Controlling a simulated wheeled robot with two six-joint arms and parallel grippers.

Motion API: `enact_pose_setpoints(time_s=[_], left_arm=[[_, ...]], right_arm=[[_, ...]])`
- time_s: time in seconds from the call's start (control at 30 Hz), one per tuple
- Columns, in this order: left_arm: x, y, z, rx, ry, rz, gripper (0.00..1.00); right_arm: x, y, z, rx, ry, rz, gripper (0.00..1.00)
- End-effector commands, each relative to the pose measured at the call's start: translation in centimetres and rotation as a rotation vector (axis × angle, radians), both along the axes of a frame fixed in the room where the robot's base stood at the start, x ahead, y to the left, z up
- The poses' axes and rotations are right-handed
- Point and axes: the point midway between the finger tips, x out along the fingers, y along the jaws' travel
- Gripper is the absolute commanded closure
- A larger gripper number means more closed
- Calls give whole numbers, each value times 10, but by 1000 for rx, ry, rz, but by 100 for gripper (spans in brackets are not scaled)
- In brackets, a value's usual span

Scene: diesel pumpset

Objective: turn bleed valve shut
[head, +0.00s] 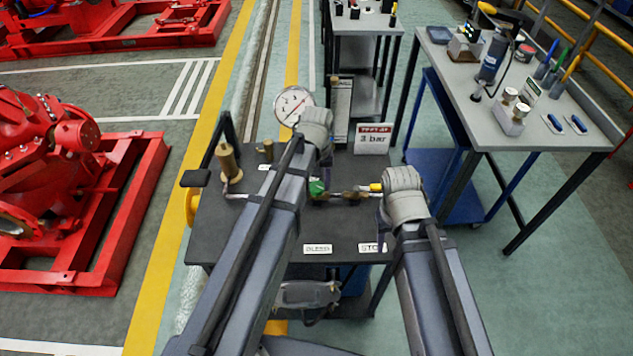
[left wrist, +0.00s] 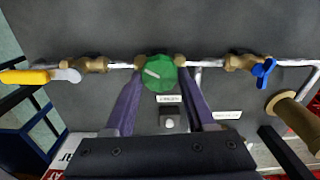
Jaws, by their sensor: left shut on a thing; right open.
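The bleed valve's round green knob (left wrist: 158,72) has a pale pointer line, tilted in the left wrist view. It sits on a brass fitting in the pipe line on the dark bench top. In the head view part of the green knob (head: 317,187) shows beside my left arm. My left gripper (left wrist: 159,80) has its two purple fingers on either side of the knob, shut on it. In the head view its wrist (head: 316,125) hides the fingers. My right gripper (head: 385,208) is open near the bench's right side, its fingers mostly hidden by its wrist.
A yellow-handled valve (left wrist: 40,76) and a blue-handled valve (left wrist: 262,70) flank the knob on the pipe. A pressure gauge (head: 292,103), a brass pump (head: 228,162) and a "3 bar" sign (head: 372,139) stand on the bench. A grey tool table (head: 470,115) is at right.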

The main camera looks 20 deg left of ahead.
Motion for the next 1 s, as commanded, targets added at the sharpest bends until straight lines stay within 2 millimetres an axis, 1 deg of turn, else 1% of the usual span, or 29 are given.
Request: enact_pose_setpoints(time_s=[0.7, 1.0], left_arm=[[0, -2, 0, 0, 1, -673, 100], [-1, -3, 0, 0, 1, -897, 100]], right_arm=[[0, 0, 0, 0, 0, 0, 50], [0, 0, 0, 0, 0, 0, 50]])
